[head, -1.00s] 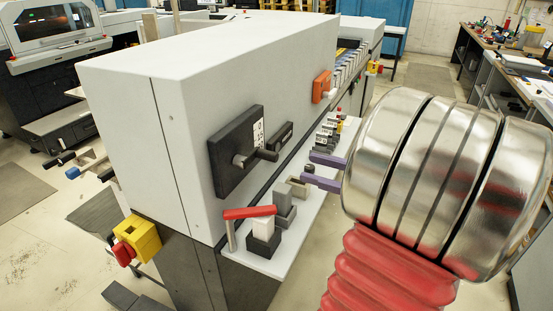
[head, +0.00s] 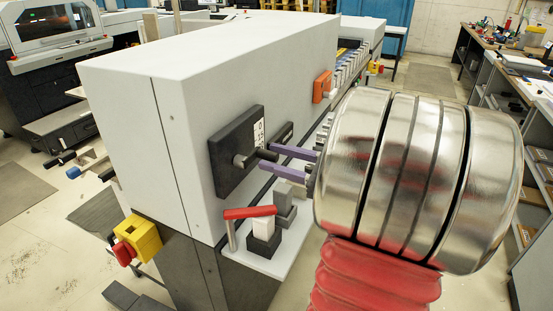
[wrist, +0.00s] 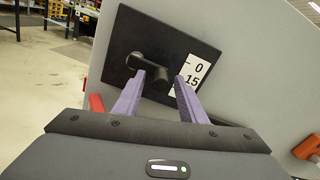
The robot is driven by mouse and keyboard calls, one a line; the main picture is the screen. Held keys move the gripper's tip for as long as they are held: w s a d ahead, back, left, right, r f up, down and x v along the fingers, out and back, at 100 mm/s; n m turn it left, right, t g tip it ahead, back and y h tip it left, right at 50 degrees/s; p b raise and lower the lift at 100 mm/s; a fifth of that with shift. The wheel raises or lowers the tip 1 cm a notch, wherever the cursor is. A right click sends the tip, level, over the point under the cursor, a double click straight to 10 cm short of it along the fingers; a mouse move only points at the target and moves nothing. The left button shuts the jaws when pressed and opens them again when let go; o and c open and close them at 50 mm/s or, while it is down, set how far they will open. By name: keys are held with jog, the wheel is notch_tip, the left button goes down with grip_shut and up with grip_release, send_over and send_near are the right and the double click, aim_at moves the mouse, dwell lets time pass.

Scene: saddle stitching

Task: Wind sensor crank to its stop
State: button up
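The sensor crank (head: 243,159) is a dark hub with a short arm and handle on a black square plate (head: 226,178), fixed to the machine's pale side. In the wrist view the crank (wrist: 134,62) sits left of a white label (wrist: 192,76) reading 0 and 15. My gripper (head: 268,157) has two purple fingers and is open, its tips at the handle. In the wrist view my gripper (wrist: 161,77) shows the handle's end between the fingers, nearer the left one. A gap remains on the right. Whether the left finger touches the handle cannot be told.
Below the plate, a shelf (head: 268,265) carries a red lever (head: 249,212) and grey blocks (head: 284,203). An orange switch (head: 322,87) is farther along the panel. A yellow and red emergency stop (head: 137,240) is at the near corner. Open floor lies to the left.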

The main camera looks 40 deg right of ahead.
grip_shut()
jog(key=shift+a, duration=0.15)
dwell(0.4)
jog(key=shift+r+n, duration=0.5)
jog(key=shift+n, duration=0.6)
jog(key=n, duration=0.1)
jog(key=r+n, duration=0.1)
jog(key=n, duration=0.1)
jog(key=shift+a+r, duration=0.2)
jog(key=s+a+r+n, duration=0.1)
jog(key=a+n, duration=0.5)
jog(key=n, duration=1.2)
jog(key=shift+s+a+r, duration=0.2)
jog(key=shift+s+r, duration=0.15)
jog(key=shift+s, duration=0.4)
